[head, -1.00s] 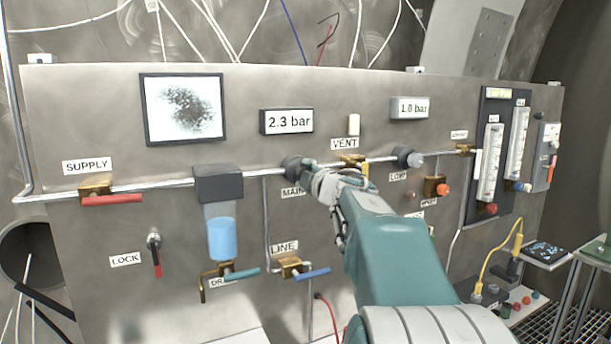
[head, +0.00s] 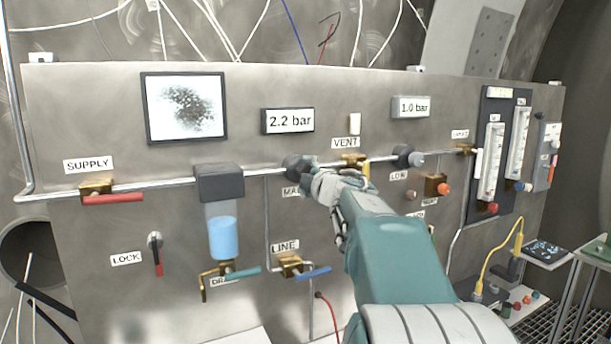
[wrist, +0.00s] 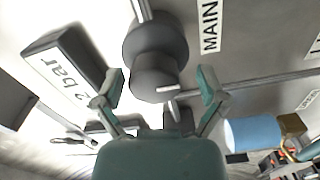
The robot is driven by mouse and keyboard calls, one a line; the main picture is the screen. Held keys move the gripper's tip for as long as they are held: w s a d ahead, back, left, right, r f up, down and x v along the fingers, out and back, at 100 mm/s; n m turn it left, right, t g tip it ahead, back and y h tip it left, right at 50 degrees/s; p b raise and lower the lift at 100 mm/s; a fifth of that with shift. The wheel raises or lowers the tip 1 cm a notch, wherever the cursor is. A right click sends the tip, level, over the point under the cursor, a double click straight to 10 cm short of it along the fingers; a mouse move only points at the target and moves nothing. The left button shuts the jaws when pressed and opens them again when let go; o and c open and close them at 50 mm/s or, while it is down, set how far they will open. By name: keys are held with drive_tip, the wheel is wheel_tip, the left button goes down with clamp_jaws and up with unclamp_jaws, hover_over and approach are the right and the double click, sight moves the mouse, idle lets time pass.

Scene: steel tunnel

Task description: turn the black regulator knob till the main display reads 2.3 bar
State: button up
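The main display (head: 288,121) reads 2.2 bar in the head view. The black regulator knob (head: 296,167) sits on the pipe above the MAIN label, partly hidden by my gripper (head: 318,182). In the wrist view the dark knob (wrist: 157,76) lies between the two green fingertips of my gripper (wrist: 162,82), with its white pointer mark showing. Gaps show between the knob and both fingers, so the gripper looks open around or just in front of it. The display (wrist: 68,75) also shows in the wrist view, tilted and partly cut off.
A second display (head: 411,107) reads 1.0 bar. A VENT valve (head: 353,160) and another dark regulator (head: 405,156) are close to the right of the knob. A filter bowl (head: 223,238) hangs left, and the LINE valve (head: 291,266) is below.

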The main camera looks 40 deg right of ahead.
drive_tip(key=shift+s+r, duration=0.1)
drive_tip(key=shift+s, duration=0.2)
drive_tip(key=v, duration=1.1)
drive_tip(key=shift+s+a, duration=0.2)
drive_tip(key=shift+a, duration=0.05)
